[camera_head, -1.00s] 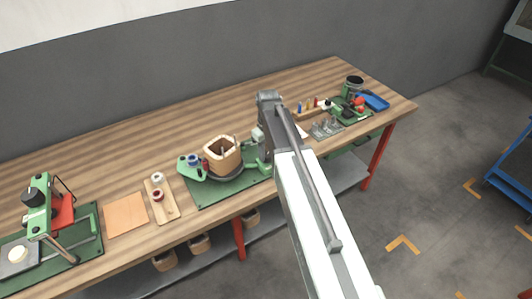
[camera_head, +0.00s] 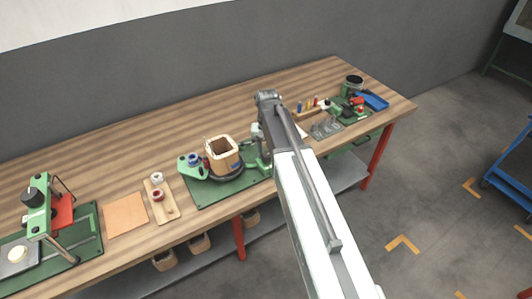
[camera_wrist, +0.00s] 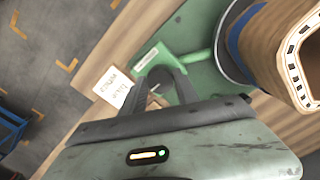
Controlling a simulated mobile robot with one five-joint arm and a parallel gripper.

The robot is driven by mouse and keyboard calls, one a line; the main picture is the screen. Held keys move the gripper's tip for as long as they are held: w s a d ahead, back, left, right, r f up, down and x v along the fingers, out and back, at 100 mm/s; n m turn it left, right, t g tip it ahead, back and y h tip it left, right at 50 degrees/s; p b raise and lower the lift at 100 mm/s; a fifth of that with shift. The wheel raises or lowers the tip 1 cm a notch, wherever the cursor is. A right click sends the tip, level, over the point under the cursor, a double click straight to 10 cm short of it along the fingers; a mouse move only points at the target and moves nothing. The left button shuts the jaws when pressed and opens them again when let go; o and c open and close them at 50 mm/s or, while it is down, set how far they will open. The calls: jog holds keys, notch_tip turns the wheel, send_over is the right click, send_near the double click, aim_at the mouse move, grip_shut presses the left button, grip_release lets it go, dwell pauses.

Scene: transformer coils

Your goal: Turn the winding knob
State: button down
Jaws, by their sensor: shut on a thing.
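The green winding machine (camera_head: 208,199) stands near the front edge of the bench, with a square wooden coil former (camera_head: 222,160) upright on its dark round turntable (camera_head: 228,177). In the wrist view, the green base (camera_wrist: 203,29) and the wooden former (camera_wrist: 262,50) fill the upper right. My gripper (camera_wrist: 163,75) is shut on the winding knob beside the machine's green arm.
A card with dark print (camera_wrist: 113,88) lies near my fingers. A board with spools (camera_head: 160,198) and a tan sheet (camera_head: 126,214) lie to the left. Another green fixture (camera_head: 40,215) stands far left. Pegs and a blue tray (camera_head: 376,101) are at the right. The back of the bench is clear.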

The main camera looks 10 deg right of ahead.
aim_at(267, 154)
jog(key=shift+w+m, duration=0.15)
jog(key=shift+m, duration=0.25)
dwell(1.1)
jog(key=c, duration=0.9)
grip_release()
jog(key=shift+r, duration=0.15)
notch_tip(267, 154, up, 8)
jog(key=p, duration=0.8)
jog(key=shift+f, duration=0.2)
